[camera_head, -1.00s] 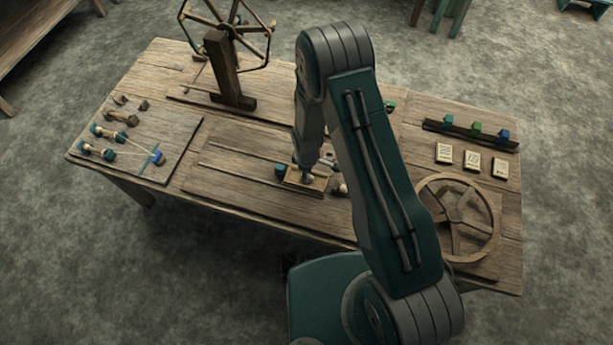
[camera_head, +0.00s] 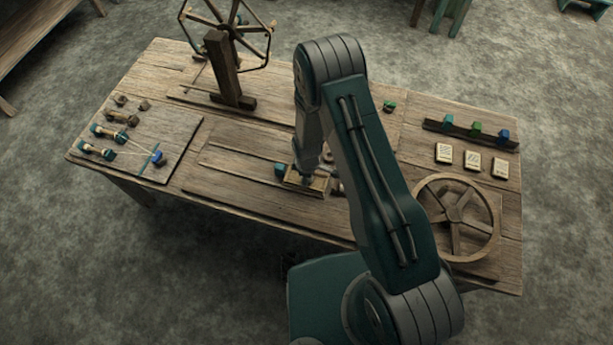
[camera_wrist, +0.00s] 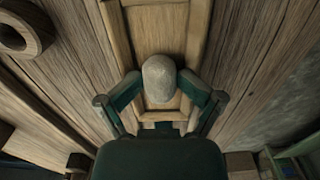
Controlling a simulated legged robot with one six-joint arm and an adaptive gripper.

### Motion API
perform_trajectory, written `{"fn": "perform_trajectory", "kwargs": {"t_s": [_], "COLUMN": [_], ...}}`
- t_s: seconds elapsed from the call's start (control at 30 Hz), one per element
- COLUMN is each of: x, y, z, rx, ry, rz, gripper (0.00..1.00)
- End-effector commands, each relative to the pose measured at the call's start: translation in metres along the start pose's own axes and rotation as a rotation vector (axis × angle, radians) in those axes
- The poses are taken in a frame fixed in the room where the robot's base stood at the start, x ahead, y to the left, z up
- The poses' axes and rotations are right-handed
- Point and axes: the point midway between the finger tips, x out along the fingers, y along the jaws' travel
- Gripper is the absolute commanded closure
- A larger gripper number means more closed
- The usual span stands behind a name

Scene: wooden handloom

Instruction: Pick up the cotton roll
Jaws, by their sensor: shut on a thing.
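The cotton roll (camera_wrist: 159,78) is a pale grey-white, rounded roll in the middle of the wrist view. My gripper (camera_wrist: 160,100) has its two dark green fingers on either side of it, shut on the roll. Behind the roll is a shallow wooden tray (camera_wrist: 197,30) with a raised rim. In the head view the tray (camera_head: 318,187) lies on the worktable, and my gripper (camera_head: 304,180) is low over it. The roll and the fingertips are hidden by my arm in the head view. I cannot tell whether the roll still touches the tray.
A wooden wheel (camera_head: 458,216) lies at the table's right, below several cards (camera_head: 473,161) and a rack of spools (camera_head: 476,132). A spoked winder (camera_head: 232,68) stands at the back. A board with bobbins (camera_head: 128,145) is at the left. A teal spool (camera_head: 280,169) sits beside the tray.

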Motion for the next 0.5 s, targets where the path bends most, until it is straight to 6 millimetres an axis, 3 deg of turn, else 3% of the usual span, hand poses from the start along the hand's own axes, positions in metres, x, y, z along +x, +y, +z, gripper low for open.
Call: {"fn": "perform_trajectory", "kwargs": {"t_s": [0.13, 0.23, 0.3, 0.5], "x": [-0.001, -0.004, -0.007, -0.014], "y": [0.001, 0.001, 0.001, 0.002], "z": [0.0, 0.0, 0.0, -0.001], "rx": [0.001, 0.001, 0.001, 0.001], "ry": [0.002, 0.002, 0.003, 0.004], "rz": [0.002, 0.003, 0.003, 0.005], "gripper": [0.45, 0.57, 0.72, 0.89]}}
